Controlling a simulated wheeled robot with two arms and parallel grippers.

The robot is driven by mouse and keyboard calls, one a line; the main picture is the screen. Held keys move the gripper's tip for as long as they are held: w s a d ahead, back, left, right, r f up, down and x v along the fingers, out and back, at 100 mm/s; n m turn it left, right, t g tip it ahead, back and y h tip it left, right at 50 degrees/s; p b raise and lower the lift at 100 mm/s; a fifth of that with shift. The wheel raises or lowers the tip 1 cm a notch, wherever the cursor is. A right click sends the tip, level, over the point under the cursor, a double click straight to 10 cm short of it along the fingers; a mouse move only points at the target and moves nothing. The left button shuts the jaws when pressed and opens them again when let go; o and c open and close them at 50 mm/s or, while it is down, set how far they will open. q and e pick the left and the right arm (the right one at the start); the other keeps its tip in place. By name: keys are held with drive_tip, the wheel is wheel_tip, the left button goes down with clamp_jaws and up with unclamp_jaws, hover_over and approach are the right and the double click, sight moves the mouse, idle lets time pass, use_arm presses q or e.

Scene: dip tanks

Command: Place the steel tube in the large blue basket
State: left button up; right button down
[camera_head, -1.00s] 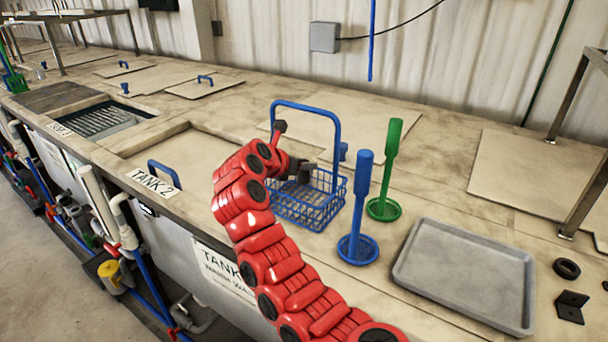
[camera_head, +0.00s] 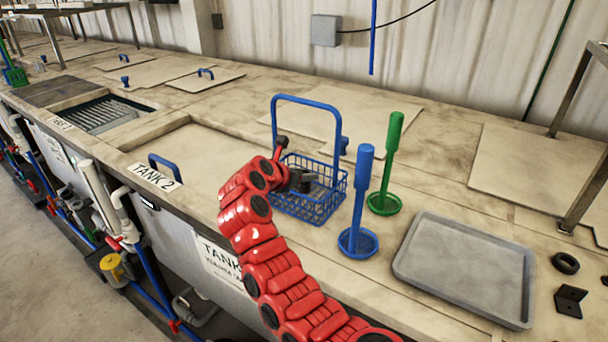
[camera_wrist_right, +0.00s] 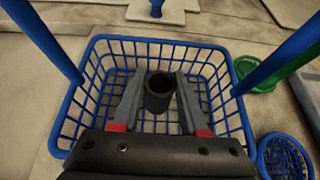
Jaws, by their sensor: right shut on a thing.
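The large blue basket (camera_head: 308,209), a wire basket with a tall hoop handle, stands on the counter. My right gripper (camera_head: 306,181) is over the basket's opening, below the top of the handle. In the right wrist view, the steel tube (camera_wrist_right: 158,101) is a short, dark, hollow cylinder held upright between the fingers of my right gripper (camera_wrist_right: 159,82). The basket's mesh (camera_wrist_right: 70,115) surrounds the tube and fingers in that view. I cannot tell whether the tube touches the basket floor. My left gripper is out of view.
A blue dipper (camera_head: 357,243) and a green dipper (camera_head: 383,203) stand right of the basket. A grey tray (camera_head: 465,270), a black ring (camera_head: 565,263) and a black bracket (camera_head: 570,302) lie farther right. A lid with a blue handle (camera_head: 165,165) is at the left.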

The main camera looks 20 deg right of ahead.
drive_tip(key=shift+c, duration=2.2)
unclamp_jaws()
drive_tip(key=shift+r, duration=0.1)
